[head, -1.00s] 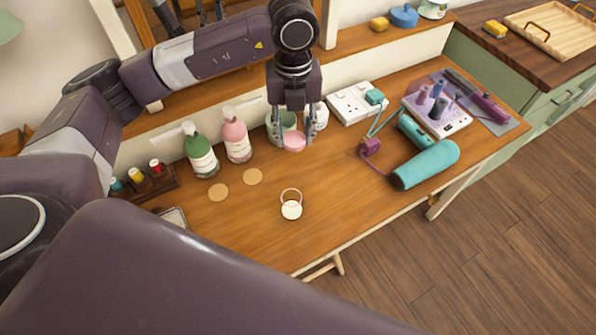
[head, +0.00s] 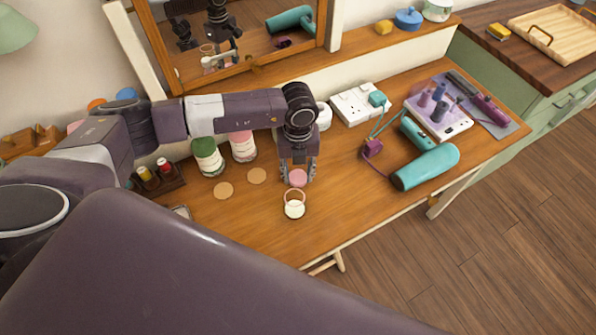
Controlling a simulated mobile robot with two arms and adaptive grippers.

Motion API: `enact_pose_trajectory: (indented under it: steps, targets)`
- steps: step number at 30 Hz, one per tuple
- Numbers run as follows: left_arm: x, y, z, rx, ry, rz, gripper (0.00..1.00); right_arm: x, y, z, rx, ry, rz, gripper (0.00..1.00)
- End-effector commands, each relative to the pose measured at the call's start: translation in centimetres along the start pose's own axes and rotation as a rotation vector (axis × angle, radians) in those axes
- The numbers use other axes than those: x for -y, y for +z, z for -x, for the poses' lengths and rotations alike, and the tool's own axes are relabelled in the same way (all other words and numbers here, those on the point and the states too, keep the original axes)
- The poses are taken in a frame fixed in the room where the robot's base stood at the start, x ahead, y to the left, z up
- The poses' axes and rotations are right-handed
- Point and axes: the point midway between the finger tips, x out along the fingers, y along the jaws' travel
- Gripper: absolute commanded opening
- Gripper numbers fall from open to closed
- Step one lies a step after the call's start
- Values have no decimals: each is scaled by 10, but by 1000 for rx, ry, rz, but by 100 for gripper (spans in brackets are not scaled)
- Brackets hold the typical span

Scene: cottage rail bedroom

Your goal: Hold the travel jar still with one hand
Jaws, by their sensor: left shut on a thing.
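A small open jar (head: 294,210) with a pinkish ring rim and a white lower part stands on the wooden table; it looks like the travel jar. My left gripper (head: 298,179) points down just behind it, shut on a pink round piece (head: 298,177). I cannot tell whether this piece is a lid or the top of another small jar, or whether it touches the table. The gripper is not around the open jar. My right gripper is not in view.
Left on the table (head: 250,220) are two tan discs (head: 224,189), a green-topped bottle (head: 208,160) and a pink one (head: 243,148), partly behind my arm. The front right tabletop is clear.

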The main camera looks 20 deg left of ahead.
Motion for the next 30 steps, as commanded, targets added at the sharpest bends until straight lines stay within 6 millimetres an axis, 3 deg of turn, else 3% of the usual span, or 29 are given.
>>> enact_pose_trajectory:
  steps: [9,10,14,23,26,30]
  targets:
    - [0,0,-5,0,0,0,6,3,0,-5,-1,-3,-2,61]
    - [0,0,-3,0,0,0,38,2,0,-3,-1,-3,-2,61]
    - [0,0,-2,0,0,0,52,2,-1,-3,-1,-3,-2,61]
    - [0,0,-1,0,0,0,52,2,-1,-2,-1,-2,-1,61]
    - [1,1,5,1,-2,0,52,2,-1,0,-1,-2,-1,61]
    - [0,1,28,3,-3,-1,52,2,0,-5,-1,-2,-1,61]
